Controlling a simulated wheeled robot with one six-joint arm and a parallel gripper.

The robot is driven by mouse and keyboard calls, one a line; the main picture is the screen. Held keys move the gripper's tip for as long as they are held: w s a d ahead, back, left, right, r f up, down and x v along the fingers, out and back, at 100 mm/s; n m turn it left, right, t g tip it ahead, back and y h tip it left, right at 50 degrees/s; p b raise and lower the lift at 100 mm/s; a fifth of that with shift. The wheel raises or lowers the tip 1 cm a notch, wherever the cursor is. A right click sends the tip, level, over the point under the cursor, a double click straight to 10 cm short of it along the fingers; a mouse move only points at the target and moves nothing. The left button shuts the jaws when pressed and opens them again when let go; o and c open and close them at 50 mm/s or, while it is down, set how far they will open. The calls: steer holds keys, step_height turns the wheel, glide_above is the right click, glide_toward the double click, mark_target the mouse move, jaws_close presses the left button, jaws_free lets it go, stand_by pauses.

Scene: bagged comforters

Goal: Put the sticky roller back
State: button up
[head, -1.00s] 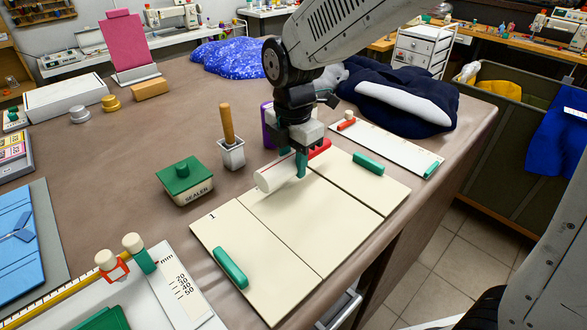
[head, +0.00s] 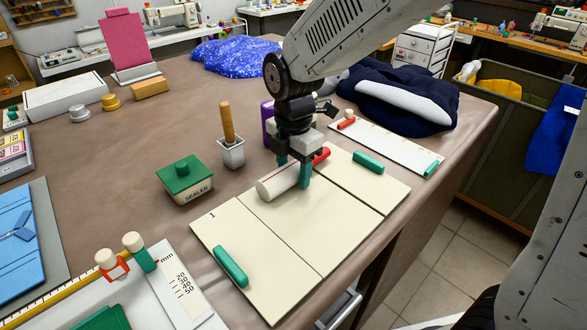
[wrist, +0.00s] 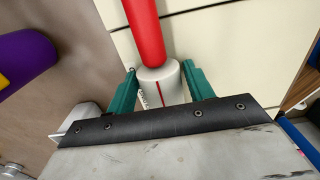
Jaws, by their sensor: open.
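The sticky roller has a white cylinder (head: 275,187) and a red handle (head: 322,154). It lies on the cream board (head: 290,225), near its back edge. My gripper (head: 293,183) points down over it with its green fingers apart, one on each side of the roller. In the wrist view the red handle (wrist: 146,30) and the white end (wrist: 160,84) show between the open fingers, with gaps beside them. Part of the roller is hidden behind a finger in the head view.
A white cup (head: 232,152) with a wooden-handled tool and a green-lidded sealer box (head: 184,182) stand to the left. A purple object (head: 267,122) stands behind my gripper. Green clips (head: 231,266) lie on the board. Brown tabletop is bare beyond the sealer box.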

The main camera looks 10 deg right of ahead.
mark_target(293, 164)
step_height(293, 164, up, 12)
steer(key=s+d+f+m+t, duration=0.1)
steer(key=s+d+m, duration=1.7)
steer(key=s+m, duration=0.3)
steer(key=m, duration=0.3)
steer(key=shift+s+d+f+m, duration=0.15)
steer(key=shift+s+m, duration=0.1)
steer(key=shift+m, duration=0.15)
